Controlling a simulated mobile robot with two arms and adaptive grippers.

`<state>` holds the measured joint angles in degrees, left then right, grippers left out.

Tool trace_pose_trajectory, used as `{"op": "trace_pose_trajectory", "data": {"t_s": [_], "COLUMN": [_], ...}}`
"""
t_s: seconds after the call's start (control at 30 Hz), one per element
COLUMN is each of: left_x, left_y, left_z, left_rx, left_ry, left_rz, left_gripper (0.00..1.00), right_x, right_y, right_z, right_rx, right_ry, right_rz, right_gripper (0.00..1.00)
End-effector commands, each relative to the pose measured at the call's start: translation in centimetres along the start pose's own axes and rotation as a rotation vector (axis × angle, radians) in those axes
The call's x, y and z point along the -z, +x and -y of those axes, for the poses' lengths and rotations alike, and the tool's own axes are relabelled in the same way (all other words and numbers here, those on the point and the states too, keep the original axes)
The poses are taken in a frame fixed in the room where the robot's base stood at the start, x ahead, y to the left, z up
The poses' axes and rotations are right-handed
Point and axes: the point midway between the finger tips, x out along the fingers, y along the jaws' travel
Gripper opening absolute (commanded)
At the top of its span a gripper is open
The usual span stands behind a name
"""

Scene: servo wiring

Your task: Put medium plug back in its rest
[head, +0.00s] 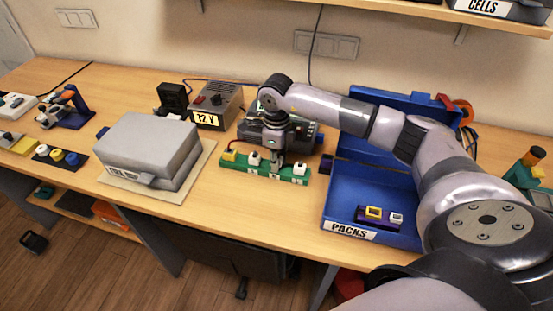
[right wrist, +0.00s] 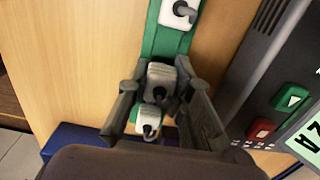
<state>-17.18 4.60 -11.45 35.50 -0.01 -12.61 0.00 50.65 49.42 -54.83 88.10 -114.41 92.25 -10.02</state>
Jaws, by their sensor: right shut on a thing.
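The green rest strip (head: 262,174) lies on the bench, with a yellow plug (head: 229,155) at its left end and white plugs (head: 254,158) (head: 300,169) on it. My right gripper (head: 277,161) points down over the strip, between the two white plugs. In the right wrist view my gripper (right wrist: 162,98) is shut on a pale plug (right wrist: 160,79), in line with the strip (right wrist: 158,40). Its base is hidden, so I cannot tell if it is fully seated. Which plug is the medium one is not readable. My left gripper is not in view.
A blue PACKS bin (head: 345,203) stands right of the strip, holding a purple pack (head: 377,217). A dark device (head: 258,133) stands close behind the strip. A grey case (head: 150,150) and the 12 V supply (head: 212,105) are to the left. Bench in front is clear.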

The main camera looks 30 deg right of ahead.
Motion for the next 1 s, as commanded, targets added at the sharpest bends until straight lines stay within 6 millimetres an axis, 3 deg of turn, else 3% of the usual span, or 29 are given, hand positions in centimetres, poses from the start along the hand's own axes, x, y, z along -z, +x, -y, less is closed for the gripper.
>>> {"op": "trace_pose_trajectory", "data": {"t_s": [0.07, 0.1, 0.43, 0.77, 1.0], "left_x": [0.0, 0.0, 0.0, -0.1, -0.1], "left_y": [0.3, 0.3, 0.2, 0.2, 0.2], "left_z": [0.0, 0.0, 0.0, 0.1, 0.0], "left_rx": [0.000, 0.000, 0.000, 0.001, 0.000], "left_ry": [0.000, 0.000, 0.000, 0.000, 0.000], "left_rz": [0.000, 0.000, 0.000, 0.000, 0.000], "left_gripper": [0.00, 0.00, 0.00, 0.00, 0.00], "right_x": [0.0, 0.0, 0.0, 0.0, -0.1], "right_y": [0.3, 0.3, 0.2, 0.1, -3.2], "right_z": [0.0, 0.0, 0.0, 0.0, 0.1], "right_rx": [0.000, 0.000, 0.000, 0.000, 0.003], "right_ry": [0.000, 0.000, 0.000, 0.000, 0.000], "right_rz": [0.000, 0.000, 0.000, 0.000, 0.004], "right_gripper": [0.01, 0.21, 0.43, 0.44, 0.44]}}
